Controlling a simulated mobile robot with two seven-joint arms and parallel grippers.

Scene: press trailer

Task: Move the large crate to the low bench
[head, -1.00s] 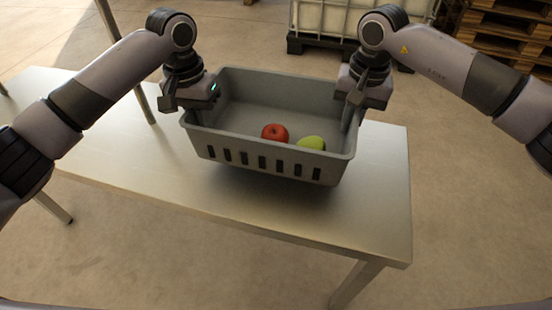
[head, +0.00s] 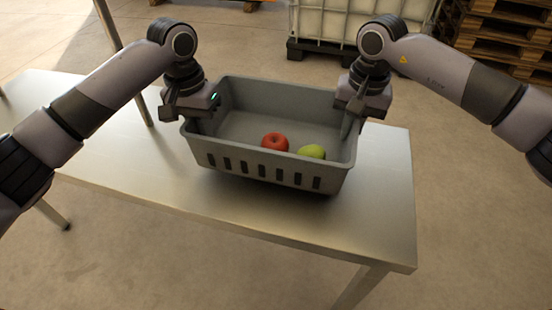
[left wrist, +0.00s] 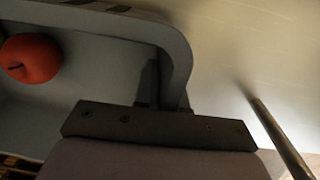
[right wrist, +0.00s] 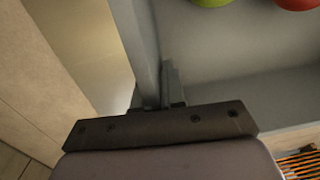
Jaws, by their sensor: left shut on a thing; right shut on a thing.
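The large grey crate (head: 265,172) is at the middle of the head view, over a low metal bench (head: 385,210). It holds a red apple (head: 275,141) and a green fruit (head: 312,151). My left gripper (head: 197,118) is shut on the crate's left end wall. My right gripper (head: 352,116) is shut on its right end wall. The left wrist view shows the crate's wall (left wrist: 178,60) at the jaws; the right wrist view shows the opposite wall (right wrist: 142,50). I cannot tell for certain whether the crate's underside touches the bench.
A metal post (head: 122,60) rises at the left behind the bench. A white caged tank (head: 335,22) and wooden pallets (head: 500,40) stand on the floor at the back. The bench top is bare on both sides of the crate.

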